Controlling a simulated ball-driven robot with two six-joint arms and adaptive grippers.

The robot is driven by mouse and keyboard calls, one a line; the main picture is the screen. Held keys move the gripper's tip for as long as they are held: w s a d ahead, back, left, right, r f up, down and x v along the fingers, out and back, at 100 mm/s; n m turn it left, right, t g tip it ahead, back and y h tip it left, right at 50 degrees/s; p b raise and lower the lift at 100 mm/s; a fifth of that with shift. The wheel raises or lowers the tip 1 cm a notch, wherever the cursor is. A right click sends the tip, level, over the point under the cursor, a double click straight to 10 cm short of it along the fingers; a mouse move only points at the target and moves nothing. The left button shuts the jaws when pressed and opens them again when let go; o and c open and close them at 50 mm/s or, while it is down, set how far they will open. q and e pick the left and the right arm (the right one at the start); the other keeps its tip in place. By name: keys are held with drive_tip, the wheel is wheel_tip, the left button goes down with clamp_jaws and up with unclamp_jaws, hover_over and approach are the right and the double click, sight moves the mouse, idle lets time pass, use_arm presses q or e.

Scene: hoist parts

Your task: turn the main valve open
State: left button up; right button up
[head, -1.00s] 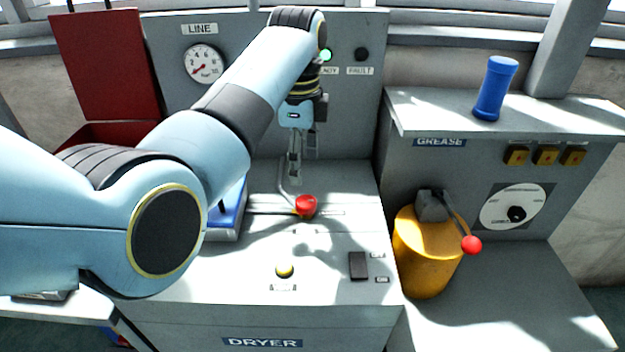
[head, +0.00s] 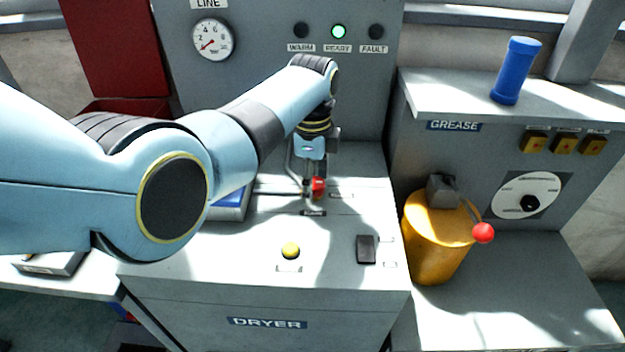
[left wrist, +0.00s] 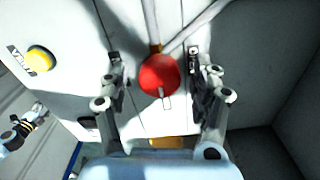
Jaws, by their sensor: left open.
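The valve's round red knob (head: 319,187) is on the dryer's pale top, with thin pipes running to it. It also shows in the left wrist view (left wrist: 158,75), centred between my fingers. My left gripper (head: 314,184) points down over it in the head view, partly in front of it. In the left wrist view, the left gripper (left wrist: 154,66) is open, with one finger on each side of the knob and a gap showing on both sides. A banded part that looks like my right arm shows at the lower left there; its jaws are unclear.
The dryer top also has a yellow button (head: 290,251) and a dark rocker switch (head: 366,249). A gauge (head: 212,40) and a lit green READY lamp (head: 339,31) are behind. A yellow grease pot (head: 432,250) with a red-balled lever stands right, below a blue cylinder (head: 516,70).

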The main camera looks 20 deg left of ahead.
drive_tip(key=shift+s, duration=0.2)
use_arm(q)
drive_tip(key=c, duration=1.2)
use_arm(e)
drive_tip(key=shift+s+d, duration=0.25)
drive_tip(key=shift+s, duration=0.15)
